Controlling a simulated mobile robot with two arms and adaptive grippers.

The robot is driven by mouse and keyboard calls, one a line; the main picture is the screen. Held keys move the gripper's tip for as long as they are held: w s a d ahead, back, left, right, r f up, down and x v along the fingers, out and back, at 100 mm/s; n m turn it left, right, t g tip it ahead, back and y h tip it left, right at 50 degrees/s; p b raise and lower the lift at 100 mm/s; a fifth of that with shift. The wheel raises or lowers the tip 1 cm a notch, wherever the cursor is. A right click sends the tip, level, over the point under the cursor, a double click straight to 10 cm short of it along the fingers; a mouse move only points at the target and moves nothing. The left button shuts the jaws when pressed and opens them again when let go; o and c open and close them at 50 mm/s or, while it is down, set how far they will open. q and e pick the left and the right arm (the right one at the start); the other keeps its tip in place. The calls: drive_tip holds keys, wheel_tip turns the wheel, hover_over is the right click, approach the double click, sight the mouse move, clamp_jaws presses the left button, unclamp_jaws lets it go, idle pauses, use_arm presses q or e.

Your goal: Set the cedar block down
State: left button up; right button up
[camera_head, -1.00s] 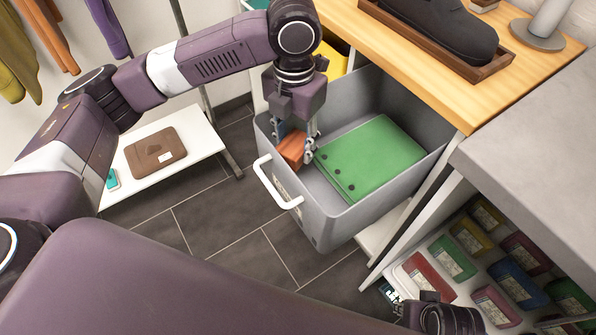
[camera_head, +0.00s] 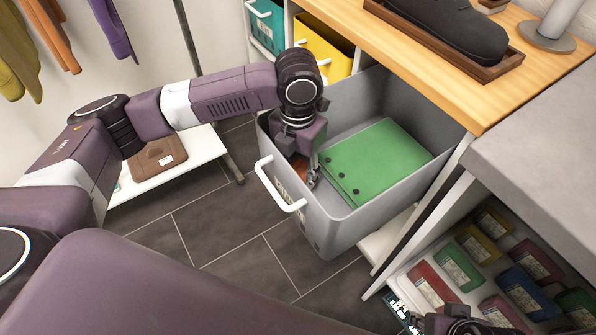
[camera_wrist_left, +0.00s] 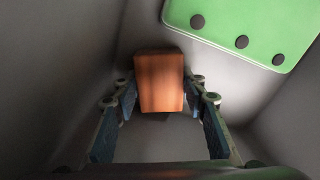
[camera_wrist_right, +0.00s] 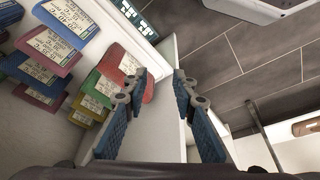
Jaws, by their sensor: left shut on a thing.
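The orange-brown cedar block (camera_wrist_left: 160,82) is between the fingers of my left gripper (camera_head: 308,180), which is shut on it. In the head view only a sliver of the block (camera_head: 301,171) shows, low inside the near left corner of the pulled-out grey bin (camera_head: 338,227). In the left wrist view the block is close to the bin's grey floor; I cannot tell whether it touches. My right gripper (camera_wrist_right: 160,80) is open and empty, beside the rack of coloured packets.
A green folded item with dark buttons (camera_head: 380,158) lies in the bin, right of the block. The bin's white handle (camera_head: 278,187) faces the floor side. A wooden counter (camera_head: 440,62) stands behind, a grey worktop (camera_head: 540,150) at right. Coloured packets (camera_head: 462,268) fill the lower right.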

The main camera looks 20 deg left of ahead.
sight(298, 172)
use_arm(q)
drive_tip(key=shift+f, duration=0.1)
drive_tip(key=o, duration=1.3)
drive_tip(key=shift+c, duration=0.2)
use_arm(e)
drive_tip(key=shift+f, duration=0.1)
use_arm(q)
wheel_tip(298, 172, up, 2)
drive_tip(key=shift+w+r+p, duration=0.1)
drive_tip(key=shift+r+p, duration=0.15)
drive_tip(key=shift+p, duration=0.15)
wheel_tip(298, 172, up, 10)
drive_tip(key=p, duration=0.2)
drive_tip(key=shift+p, duration=0.3)
use_arm(e)
drive_tip(key=s+x, duration=0.2)
drive_tip(key=x, duration=0.8)
drive_tip(key=shift+w+f+g, duration=0.15)
drive_tip(key=shift+f+g, duration=0.15)
drive_tip(key=shift+f, duration=0.4)
use_arm(q)
drive_tip(key=shift+f, duration=0.1)
use_arm(e)
drive_tip(key=shift+a, duration=0.1)
